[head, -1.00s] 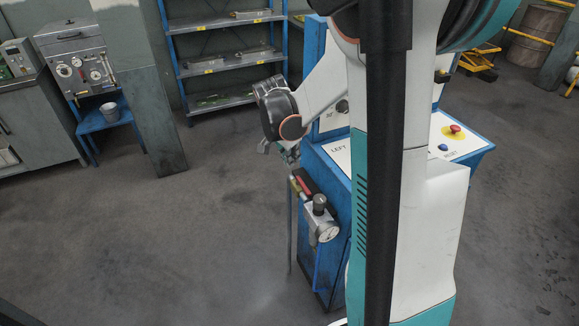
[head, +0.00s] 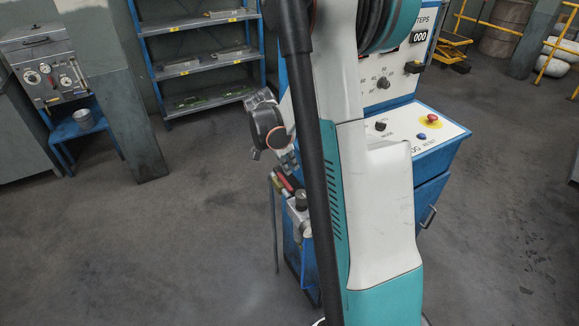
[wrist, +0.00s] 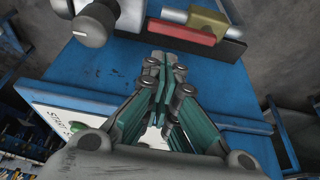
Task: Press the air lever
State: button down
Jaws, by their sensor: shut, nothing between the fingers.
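The air lever shows as a red handle (wrist: 180,33) with a brass-coloured valve body (wrist: 211,22) beside it, at the top of the wrist view. It is mounted along the edge of the blue cabinet (wrist: 85,68). In the head view the red handle (head: 284,181) is small, on the cabinet's left side. My gripper (wrist: 165,62) is shut and empty, its fingertips pointing toward the red handle with a gap in the picture. In the head view my gripper (head: 289,163) is just above the lever; whether they touch cannot be told.
A regulator with a round knob (wrist: 95,24) sits beside the lever. The console's white panel (head: 420,127) has a red button (head: 432,118) and a blue button (head: 421,136). A blue shelf (head: 200,66) stands behind. The floor at left is clear.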

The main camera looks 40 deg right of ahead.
aim_at(285, 184)
jog(key=b+x, duration=0.2)
jog(key=x, duration=0.5)
